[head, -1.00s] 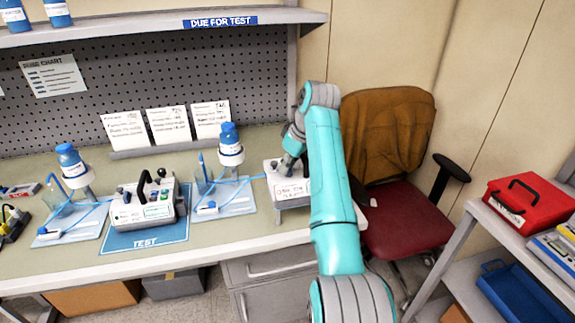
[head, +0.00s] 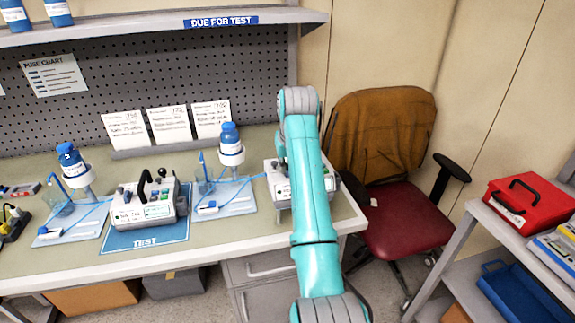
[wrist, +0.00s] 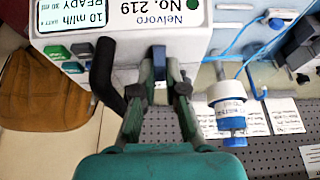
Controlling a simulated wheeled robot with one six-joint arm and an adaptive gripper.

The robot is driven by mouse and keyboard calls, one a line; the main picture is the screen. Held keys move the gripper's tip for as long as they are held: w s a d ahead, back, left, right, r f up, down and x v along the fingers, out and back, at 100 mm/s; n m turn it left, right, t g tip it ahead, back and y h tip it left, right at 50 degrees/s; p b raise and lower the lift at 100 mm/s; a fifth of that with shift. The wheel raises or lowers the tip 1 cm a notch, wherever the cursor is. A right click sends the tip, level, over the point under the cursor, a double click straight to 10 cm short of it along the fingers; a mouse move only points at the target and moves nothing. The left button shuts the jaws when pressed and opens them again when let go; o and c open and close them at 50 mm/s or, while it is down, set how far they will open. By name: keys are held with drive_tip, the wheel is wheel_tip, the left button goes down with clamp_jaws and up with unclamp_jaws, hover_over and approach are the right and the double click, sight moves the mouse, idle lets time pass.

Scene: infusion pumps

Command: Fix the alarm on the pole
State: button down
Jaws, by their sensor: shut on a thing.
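A white pump marked No. 219 (head: 277,190) is at the right end of the bench, partly hidden by my arm. In the wrist view this pump (wrist: 205,38) appears upside down, with a READY display, a green dot, coloured buttons and a black handle (wrist: 106,75). My gripper (wrist: 162,72) is shut on a small dark knob at the pump's top edge, beside the handle; the fingers mostly hide it. In the head view my arm hides the gripper. I cannot make out a pole behind the arm.
A second pump (head: 143,205) stands on a blue TEST mat (head: 118,241). Cards (head: 169,124) lean at the back. A red chair (head: 405,222) is right of the bench, and a red box (head: 527,205) sits on a shelf.

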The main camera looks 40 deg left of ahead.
idle(0.4)
drive_tip(key=c, duration=1.2)
unclamp_jaws()
drive_tip(key=shift+r, duration=0.1)
drive_tip(key=v, duration=1.1)
drive_tip(key=shift+s+d+r, duration=0.1)
drive_tip(key=shift+s+r, duration=0.05)
drive_tip(key=shift+r, duration=0.2)
drive_tip(key=shift+s, duration=0.1)
